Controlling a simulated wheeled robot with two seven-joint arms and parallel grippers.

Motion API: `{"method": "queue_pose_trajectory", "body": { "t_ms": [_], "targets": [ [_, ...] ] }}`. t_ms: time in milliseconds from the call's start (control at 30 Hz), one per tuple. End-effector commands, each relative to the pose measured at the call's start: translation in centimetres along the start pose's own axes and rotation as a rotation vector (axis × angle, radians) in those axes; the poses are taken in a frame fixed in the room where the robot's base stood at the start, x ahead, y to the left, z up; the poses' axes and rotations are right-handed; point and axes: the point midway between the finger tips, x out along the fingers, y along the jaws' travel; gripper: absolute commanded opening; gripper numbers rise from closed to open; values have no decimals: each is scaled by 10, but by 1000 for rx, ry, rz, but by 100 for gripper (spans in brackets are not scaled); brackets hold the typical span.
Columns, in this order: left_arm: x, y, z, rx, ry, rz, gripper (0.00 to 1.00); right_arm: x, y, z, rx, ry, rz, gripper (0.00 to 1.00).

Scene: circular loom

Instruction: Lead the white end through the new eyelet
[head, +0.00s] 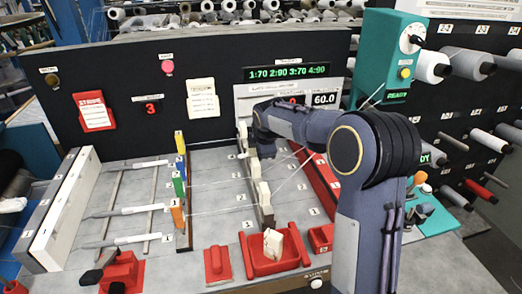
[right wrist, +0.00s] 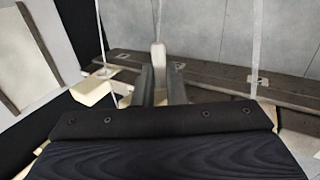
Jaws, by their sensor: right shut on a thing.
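My right arm reaches in from the right in the head view, and its wrist hides the gripper there. In the right wrist view my right gripper (right wrist: 160,88) is shut on the white end (right wrist: 158,56), a pale rounded piece with a white strand running up from it. The end is over a dark bar (right wrist: 215,73) that carries small metal plates, one (right wrist: 262,81) at the right. I cannot tell which is the new eyelet, or whether the end is in one. In the head view the dark bar (head: 262,213) carries cream blocks, one (head: 264,193) near its front.
White strands run from a post with coloured blocks (head: 177,186) across the grey board. Red holders (head: 217,263) stand at the front, one with a cream block (head: 272,243). A teal tower (head: 384,55) stands behind at right. A cream block (right wrist: 93,91) is left of my right gripper.

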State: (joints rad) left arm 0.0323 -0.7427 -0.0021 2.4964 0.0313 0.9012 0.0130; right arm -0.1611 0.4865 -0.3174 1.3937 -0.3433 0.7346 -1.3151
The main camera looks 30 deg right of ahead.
Motion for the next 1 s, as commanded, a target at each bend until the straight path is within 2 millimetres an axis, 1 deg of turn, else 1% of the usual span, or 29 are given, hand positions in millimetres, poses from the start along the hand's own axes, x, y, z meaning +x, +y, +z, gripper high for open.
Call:
{"method": "queue_pose_trajectory", "body": {
  "t_ms": [367,833,867,1000],
  "targets": [
    [-1,0,0,0,0,0,38,1,-1,2,-2,-1,-3,0],
    [-2,1,-1,0,0,0,38,1,-1,-4,-2,1,-3,0],
    [-2,1,-1,0,0,0,38,1,-1,-4,-2,1,-3,13],
    [-2,1,-1,0,0,0,38,1,-1,-4,-2,2,-2,31]
  ]
}}
